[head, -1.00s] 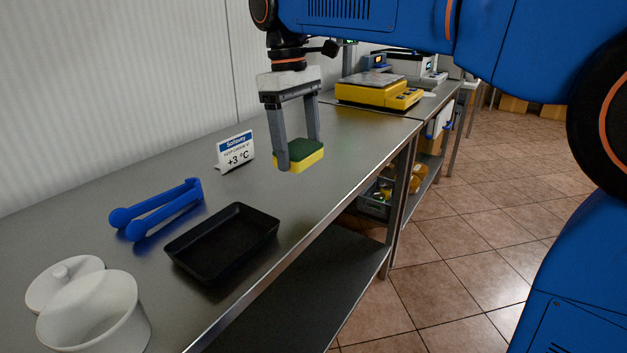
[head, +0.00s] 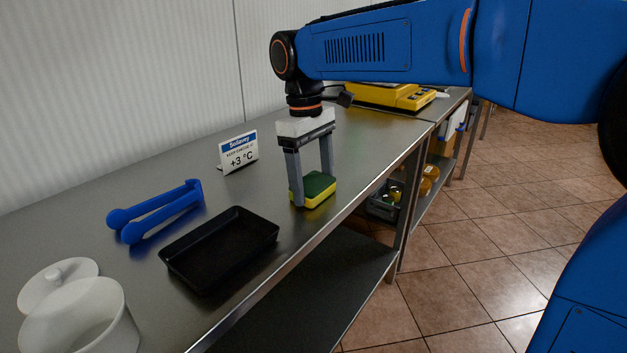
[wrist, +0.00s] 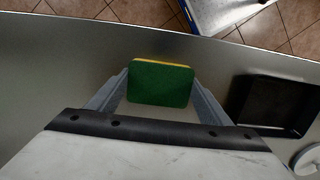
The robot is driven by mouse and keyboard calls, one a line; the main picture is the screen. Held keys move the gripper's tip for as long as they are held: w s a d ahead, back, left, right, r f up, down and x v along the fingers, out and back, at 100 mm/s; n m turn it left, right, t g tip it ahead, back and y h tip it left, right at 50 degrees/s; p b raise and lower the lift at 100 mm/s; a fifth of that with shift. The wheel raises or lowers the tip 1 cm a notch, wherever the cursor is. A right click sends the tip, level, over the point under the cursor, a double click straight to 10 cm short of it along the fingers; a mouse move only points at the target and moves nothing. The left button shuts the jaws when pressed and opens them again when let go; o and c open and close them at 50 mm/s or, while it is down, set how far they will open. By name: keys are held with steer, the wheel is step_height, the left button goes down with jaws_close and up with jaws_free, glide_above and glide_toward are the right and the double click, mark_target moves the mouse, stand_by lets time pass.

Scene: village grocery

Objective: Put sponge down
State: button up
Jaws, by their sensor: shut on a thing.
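The sponge (head: 318,188) is yellow with a dark green top face. It is low over the steel counter in the head view, near the counter's front edge; I cannot tell whether it touches the surface. My gripper (head: 312,190) points down and is shut on the sponge, one finger at each side. In the wrist view the sponge (wrist: 161,83) shows its green face between the two fingertips.
A black tray (head: 220,246) lies left of the sponge. Bare counter surrounds the sponge.

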mark_target(308, 180)
steer(key=o, duration=1)
steer(key=shift+f, duration=0.1)
step_height(308, 180, up, 12)
steer(key=a, duration=0.1)
steer(key=s+d+f+m+t+y, duration=0.1)
steer(key=s+d+f+m, duration=0.25)
steer(key=d, duration=0.55)
steer(key=s+d+f+m+t, duration=0.15)
steer(key=s+d+f, duration=0.3)
steer(key=d, duration=0.45)
steer(key=s+d+f+m+t, duration=0.1)
steer(key=s+d+f, duration=0.2)
steer(key=f, duration=0.3)
steer(key=s+d+f+m+t, duration=0.1)
steer(key=s+d+f+m, duration=0.1)
steer(key=s+f, duration=0.3)
steer(key=s+d+f+m+t, duration=0.1)
steer(key=s+d+f+m, duration=0.1)
steer(key=s+d+f, duration=0.2)
steer(key=shift+s+d+f, duration=0.2)
steer(key=shift+d+f, duration=0.1)
steer(key=shift+f, duration=0.35)
steer(key=shift+s+d+f, duration=0.15)
steer(key=shift+d+f, duration=0.1)
steer(key=shift+f, duration=0.4)
